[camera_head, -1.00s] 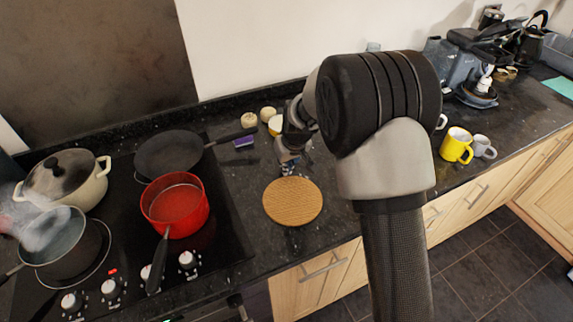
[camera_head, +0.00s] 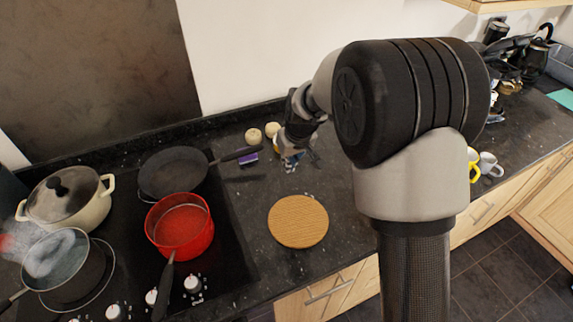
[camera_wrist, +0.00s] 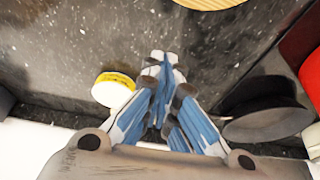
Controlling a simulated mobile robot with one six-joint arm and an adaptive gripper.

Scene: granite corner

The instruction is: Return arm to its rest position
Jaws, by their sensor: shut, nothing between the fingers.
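A round board (camera_head: 298,222) lies below the gripper. A red pot (camera_head: 179,227), black pan (camera_head: 172,173) and lidded pot (camera_head: 66,194) are on the hob. A yellow-and-white round item (camera_wrist: 113,90) is close by. Mugs (camera_head: 489,164) stand right.

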